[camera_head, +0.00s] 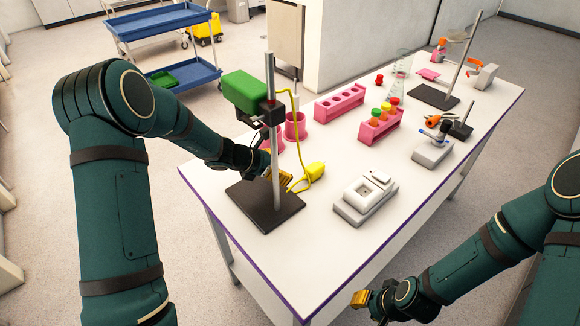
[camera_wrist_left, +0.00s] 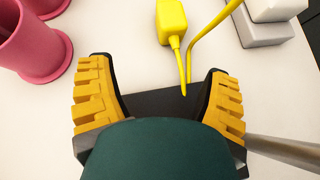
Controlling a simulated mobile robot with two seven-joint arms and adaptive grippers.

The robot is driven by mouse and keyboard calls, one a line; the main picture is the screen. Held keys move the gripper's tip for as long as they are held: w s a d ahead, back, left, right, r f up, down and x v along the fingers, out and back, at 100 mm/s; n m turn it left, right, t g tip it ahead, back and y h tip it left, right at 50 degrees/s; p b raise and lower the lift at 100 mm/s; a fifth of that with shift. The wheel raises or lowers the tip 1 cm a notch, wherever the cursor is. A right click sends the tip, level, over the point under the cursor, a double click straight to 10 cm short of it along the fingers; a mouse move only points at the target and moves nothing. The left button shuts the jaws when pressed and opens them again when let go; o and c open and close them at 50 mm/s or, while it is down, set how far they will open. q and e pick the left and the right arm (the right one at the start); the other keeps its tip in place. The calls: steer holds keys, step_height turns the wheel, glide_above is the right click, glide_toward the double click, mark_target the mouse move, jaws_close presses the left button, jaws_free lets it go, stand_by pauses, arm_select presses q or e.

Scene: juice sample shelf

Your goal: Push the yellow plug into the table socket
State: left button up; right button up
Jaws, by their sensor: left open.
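The yellow plug (camera_head: 316,170) lies on the white table just right of the stand's black base. It also shows at the top of the left wrist view (camera_wrist_left: 171,22), with its cord trailing back toward me. My left gripper (camera_head: 283,179) is behind the stand's rod, low over the base. Its yellow fingers (camera_wrist_left: 160,100) are spread with nothing between them, and the plug is apart, beyond the fingertips. A white and grey block (camera_head: 366,196), possibly the socket, sits right of the plug; I cannot make out its openings. My right gripper (camera_head: 362,298) is off the table's front edge, its fingers unclear.
The metal rod (camera_head: 274,150) with its black base (camera_head: 262,212) stands close to my left gripper and holds a green device (camera_head: 244,92). Pink cups (camera_head: 295,126) stand behind it. Pink racks (camera_head: 340,102) are further back. The table's front (camera_head: 310,265) is clear.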

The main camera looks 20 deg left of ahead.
mark_target(306, 172)
arm_select(q)
steer(key=d, duration=0.1)
steer(key=w+d+f, duration=0.1)
steer(key=shift+w+d+h, duration=0.2)
steer(key=shift+d+h, duration=0.2)
steer(key=shift+w+d+f, duration=0.1)
steer(key=shift+w+f, duration=0.1)
steer(key=shift+w, duration=0.05)
steer(key=shift+d+f+b, duration=0.1)
steer(key=shift+d+b, duration=0.15)
steer(key=shift+b, duration=0.1)
steer(key=b+x, duration=0.2)
steer(key=x, duration=0.4)
steer(key=shift+s+d+f+b, duration=0.1)
steer(key=shift+b, duration=0.25)
steer(key=shift+w+d+f, duration=0.3)
steer(key=shift+w+d, duration=0.1)
steer(key=shift+w, duration=0.05)
arm_select(e)
steer(key=x, duration=0.4)
steer(key=shift+s+d+f, duration=0.1)
steer(key=shift+s+d, duration=0.05)
arm_select(q)
jaws_close()
